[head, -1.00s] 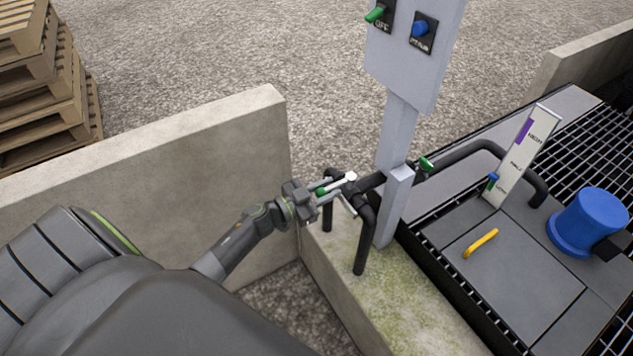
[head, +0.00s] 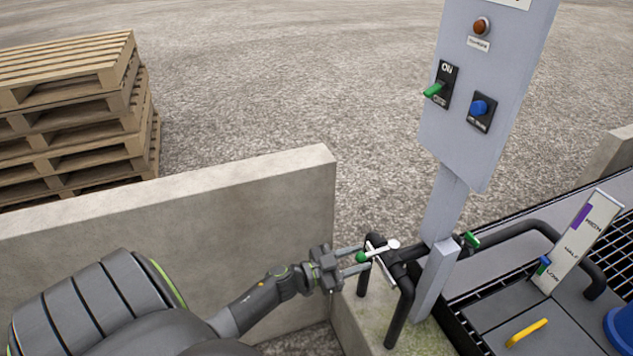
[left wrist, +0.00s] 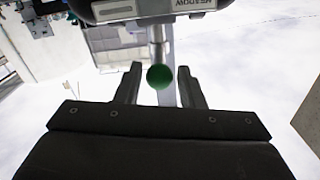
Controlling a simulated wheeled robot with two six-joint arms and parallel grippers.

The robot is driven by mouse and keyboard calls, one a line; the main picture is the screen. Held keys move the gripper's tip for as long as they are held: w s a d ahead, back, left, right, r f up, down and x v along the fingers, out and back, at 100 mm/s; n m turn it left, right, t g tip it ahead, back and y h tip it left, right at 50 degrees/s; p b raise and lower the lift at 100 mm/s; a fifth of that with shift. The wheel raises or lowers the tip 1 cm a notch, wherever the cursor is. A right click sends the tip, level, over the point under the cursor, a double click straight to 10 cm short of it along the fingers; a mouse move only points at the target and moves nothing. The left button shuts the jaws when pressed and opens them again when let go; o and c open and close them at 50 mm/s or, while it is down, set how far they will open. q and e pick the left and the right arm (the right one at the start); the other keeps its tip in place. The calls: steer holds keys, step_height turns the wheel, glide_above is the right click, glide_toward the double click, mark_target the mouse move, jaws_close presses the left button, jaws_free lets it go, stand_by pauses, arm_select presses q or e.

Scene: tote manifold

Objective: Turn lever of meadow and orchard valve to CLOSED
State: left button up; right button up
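The valve lever ends in a green ball knob (head: 361,257), beside white valve parts (head: 384,246) on the black pipes (head: 402,290). My left gripper (head: 358,262) is open, with its fingers on either side of the knob. In the left wrist view the green knob (left wrist: 160,77) lies between the open left gripper fingers (left wrist: 160,85), with a small gap on each side. The orchard valve cannot be told apart in these views. My right gripper is out of view.
A grey control box (head: 485,110) on a post (head: 440,270) stands just right of the valve. A concrete wall (head: 180,225) runs behind my left arm. Stacked pallets (head: 80,115) stand beyond it. A level gauge (head: 580,240) stands at right.

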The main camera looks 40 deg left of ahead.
arm_select(q)
steer(key=b+v, duration=0.1)
steer(key=v, duration=1.3)
steer(key=shift+b, duration=0.4)
steer(key=s+a+f+n+g+y+p, duration=0.1)
steer(key=s+a+f+n+y, duration=0.15)
steer(key=f, duration=0.45)
steer(key=s+a+f+n+g+y, duration=0.2)
steer(key=f+y, duration=0.2)
steer(key=f, duration=0.3)
steer(key=s+a+f+n+g+y+p, duration=0.1)
steer(key=s+a+f+n+y, duration=0.15)
steer(key=f, duration=0.55)
steer(key=s+d+f+g, duration=0.5)
steer(key=s+f, duration=0.3)
steer(key=s, duration=0.4)
steer(key=s+d+f+n+g, duration=0.1)
steer(key=s+d+f+g, duration=0.4)
steer(key=s, duration=0.7)
step_height(320, 180, down, 4)
steer(key=d, duration=0.2)
steer(key=shift+s+d+g+p, duration=0.15)
steer(key=shift+d+g+p, duration=0.2)
steer(key=shift+d+g, duration=0.05)
steer(key=shift+r, duration=0.1)
